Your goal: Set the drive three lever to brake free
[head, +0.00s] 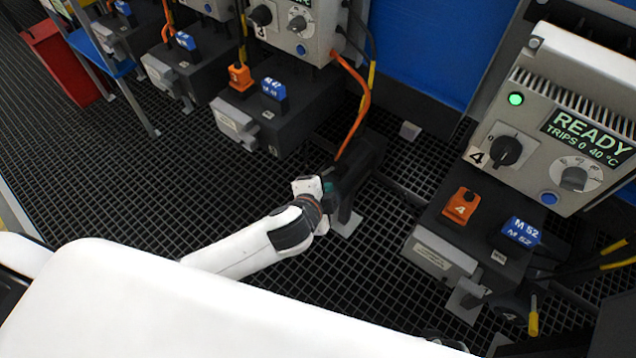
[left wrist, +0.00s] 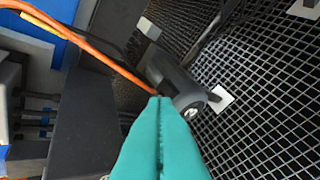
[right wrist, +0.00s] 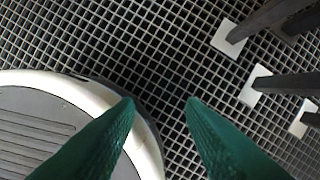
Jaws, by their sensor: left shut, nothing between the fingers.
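The drive three unit, a grey box (head: 290,28) marked 3, stands at the top middle of the head view, with a dark gear housing (head: 300,112) below it. A dark motor (head: 358,165) reaches right from the housing; its round end (left wrist: 188,98) shows in the left wrist view. I cannot make out the brake lever of drive three; it may be hidden by my gripper. My left gripper (head: 329,186) is shut and empty, its teal fingertips (left wrist: 160,100) close to the motor; contact cannot be told. My right gripper (right wrist: 160,105) is open and empty over the grating.
Drive four (head: 550,75), reading READY, stands at right; its motor has a lever with a yellow grip (head: 533,318). Dark posts with white feet (right wrist: 255,85) stand right in the right wrist view. Open grating (head: 160,190) lies left.

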